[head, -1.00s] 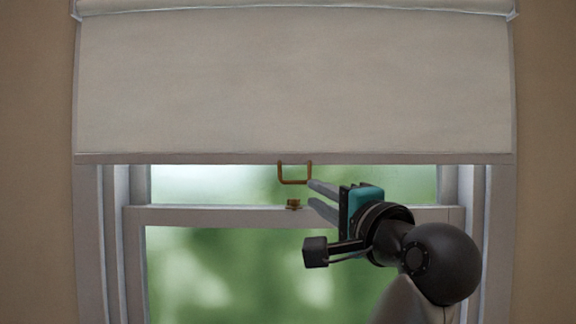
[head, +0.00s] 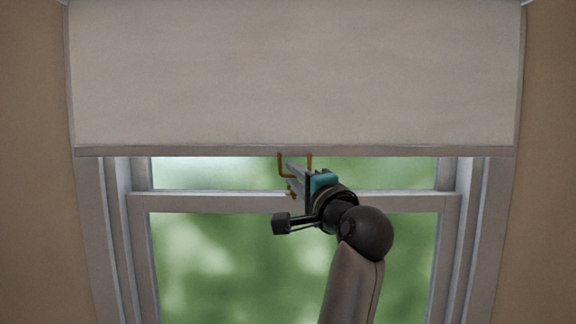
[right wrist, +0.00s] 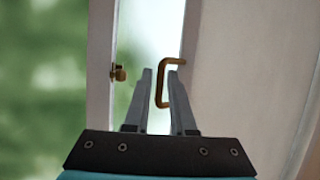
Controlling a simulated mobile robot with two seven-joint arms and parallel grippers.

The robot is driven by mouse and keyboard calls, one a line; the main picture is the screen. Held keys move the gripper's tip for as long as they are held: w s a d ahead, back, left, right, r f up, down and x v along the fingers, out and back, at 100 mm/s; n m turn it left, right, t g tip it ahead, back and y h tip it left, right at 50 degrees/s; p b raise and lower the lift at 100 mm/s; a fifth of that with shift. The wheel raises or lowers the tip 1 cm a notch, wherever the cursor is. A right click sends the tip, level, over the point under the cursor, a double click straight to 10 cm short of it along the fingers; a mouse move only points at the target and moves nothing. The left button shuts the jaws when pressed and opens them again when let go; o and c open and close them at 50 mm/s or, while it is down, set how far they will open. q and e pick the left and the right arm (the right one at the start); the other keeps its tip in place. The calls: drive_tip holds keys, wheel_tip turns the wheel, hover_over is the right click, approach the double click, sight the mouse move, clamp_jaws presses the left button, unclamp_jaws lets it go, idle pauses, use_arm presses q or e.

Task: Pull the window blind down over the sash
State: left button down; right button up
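The pale window blind (head: 290,75) hangs over the upper part of the window, its bottom rail (head: 200,152) above the sash's top rail (head: 220,203). A brass U-shaped pull (head: 280,168) hangs from the middle of the rail. In the right wrist view the pull (right wrist: 160,88) shows between the two fingers. My right gripper (head: 290,177) is open with its fingertips at the pull. The frames do not show clearly whether the fingers touch it. The gripper hides part of the pull in the head view. My left gripper is not in view.
A small brass latch (right wrist: 119,73) sits on the sash rail just below the pull, partly behind my right gripper in the head view. The window frame (head: 110,225) and brown walls (head: 35,200) flank the glass. The space before the lower pane is clear to the left.

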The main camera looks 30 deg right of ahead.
drive_tip(key=shift+p+x, duration=0.35)
drive_tip(key=shift+x, duration=1.45)
clamp_jaws()
